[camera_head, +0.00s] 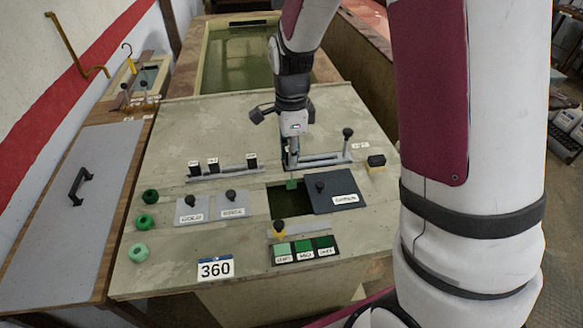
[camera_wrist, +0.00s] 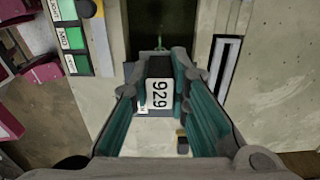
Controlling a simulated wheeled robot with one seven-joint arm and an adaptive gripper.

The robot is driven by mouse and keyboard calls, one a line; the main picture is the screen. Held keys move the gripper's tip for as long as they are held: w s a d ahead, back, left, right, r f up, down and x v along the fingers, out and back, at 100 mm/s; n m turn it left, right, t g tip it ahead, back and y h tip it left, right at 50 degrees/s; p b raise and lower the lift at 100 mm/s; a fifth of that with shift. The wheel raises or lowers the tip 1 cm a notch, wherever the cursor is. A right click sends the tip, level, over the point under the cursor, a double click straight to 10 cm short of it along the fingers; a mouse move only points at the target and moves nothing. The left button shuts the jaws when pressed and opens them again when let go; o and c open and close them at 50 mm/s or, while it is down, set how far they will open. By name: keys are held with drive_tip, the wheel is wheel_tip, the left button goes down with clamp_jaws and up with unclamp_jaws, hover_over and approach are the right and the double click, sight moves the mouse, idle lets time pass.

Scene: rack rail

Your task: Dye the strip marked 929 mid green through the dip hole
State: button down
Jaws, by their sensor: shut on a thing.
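My gripper (camera_head: 291,160) is shut on the strip marked 929 (camera_wrist: 158,93), which shows between the fingers in the wrist view with its black top and white label. My gripper is just behind the dip hole (camera_head: 283,205), a dark square opening in the bench top. The hole also shows at the top of the wrist view (camera_wrist: 178,20). A small green piece (camera_head: 291,184) shows at the hole's back edge; I cannot tell whether it belongs to the strip. The shade card (camera_head: 304,247) has three green swatches, light to dark; MID is readable in the wrist view (camera_wrist: 72,38).
A dark labelled plate (camera_head: 335,191) with a knob lies right of the hole. A rail (camera_head: 225,173) holds several black-topped strips. A green tank (camera_head: 240,60) lies behind.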

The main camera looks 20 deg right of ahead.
wheel_tip(320, 180, down, 18)
drive_tip(key=b, duration=0.6)
idle(0.7)
drive_tip(key=shift+r, duration=0.15)
idle(4.3)
